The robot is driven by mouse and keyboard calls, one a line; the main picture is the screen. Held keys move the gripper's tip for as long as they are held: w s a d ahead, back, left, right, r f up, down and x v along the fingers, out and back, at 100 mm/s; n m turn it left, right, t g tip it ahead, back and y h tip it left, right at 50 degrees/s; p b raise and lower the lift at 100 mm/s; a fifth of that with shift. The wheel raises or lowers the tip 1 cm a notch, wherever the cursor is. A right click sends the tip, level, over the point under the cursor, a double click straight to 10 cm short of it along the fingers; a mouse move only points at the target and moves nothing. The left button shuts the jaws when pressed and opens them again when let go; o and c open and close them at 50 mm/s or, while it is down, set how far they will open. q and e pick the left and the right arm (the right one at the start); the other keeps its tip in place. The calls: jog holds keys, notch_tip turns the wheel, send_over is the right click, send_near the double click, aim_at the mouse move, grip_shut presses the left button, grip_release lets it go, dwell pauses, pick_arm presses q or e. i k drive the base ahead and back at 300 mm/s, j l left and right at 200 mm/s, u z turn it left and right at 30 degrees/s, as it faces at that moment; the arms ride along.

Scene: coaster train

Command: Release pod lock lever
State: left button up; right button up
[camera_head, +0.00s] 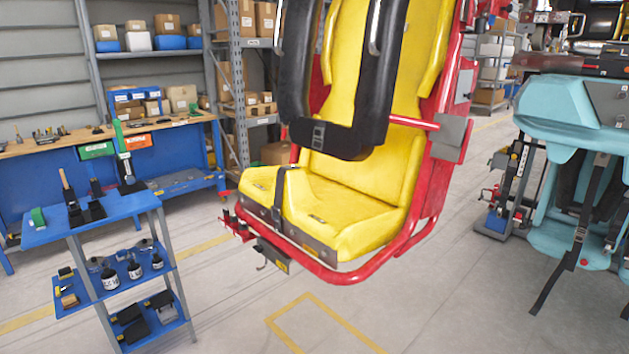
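A coaster pod with a yellow seat (365,180) and red tube frame (345,277) fills the middle of the view. A black over-shoulder restraint (345,146) hangs down in front of the backrest, above the seat base. A black strap (281,195) lies over the seat's front edge. A red bar runs out on the right to a grey plate (452,138). A small red fitting with black upright parts (237,226) sticks out at the lower left of the frame. I cannot tell which part is the lock lever. Neither of my grippers shows.
A blue tool cart (98,218) with bottles and tools stands at the left, before a blue workbench (60,182). Shelves with boxes (181,98) stand behind. A teal pod (575,125) is at the right. The floor in front of the yellow seat is clear.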

aim_at(284, 131)
jog(key=i+j, duration=0.9)
jog(key=j+z, duration=0.1)
jog(key=z, duration=0.35)
jog(key=i+j+z, duration=0.1)
jog(key=z, duration=0.4)
jog(key=i+j+z, duration=0.1)
jog(key=j+z, duration=0.2)
jog(key=j, duration=0.15)
jog(key=j+z, duration=0.25)
jog(key=j, duration=0.2)
jog(key=i+j+z, duration=0.1)
jog(key=j, duration=0.7)
jog(key=i+j+z, duration=0.1)
jog(key=j, duration=0.75)
